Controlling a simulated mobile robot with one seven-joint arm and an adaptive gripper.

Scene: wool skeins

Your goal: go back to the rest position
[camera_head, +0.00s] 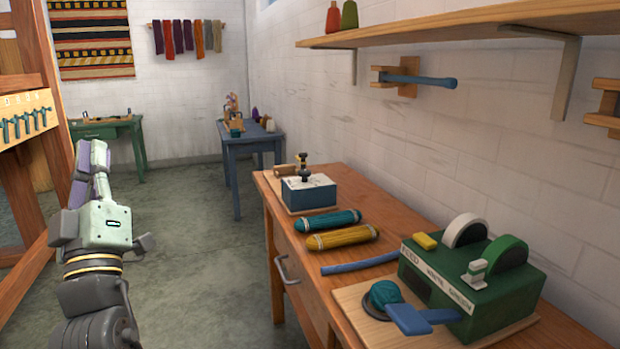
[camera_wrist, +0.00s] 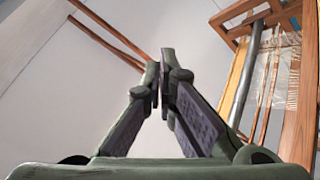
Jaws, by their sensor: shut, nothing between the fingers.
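My gripper (camera_head: 92,160) is at the left of the head view, raised above the floor and well apart from the bench. In the wrist view its two fingers (camera_wrist: 160,90) meet near their tips with nothing between them. The wrist view faces a pale wall or ceiling and a wooden frame. On the bench a teal skein (camera_head: 328,221) and a mustard skein (camera_head: 343,238) lie side by side.
The wooden bench (camera_head: 262,195) runs along the right wall. It holds a green machine (camera_head: 480,290), a blue box (camera_head: 308,193) and a blue rod (camera_head: 360,263). A wooden frame (camera_head: 25,215) stands at the far left, close to my arm. The concrete floor (camera_head: 205,275) between is clear.

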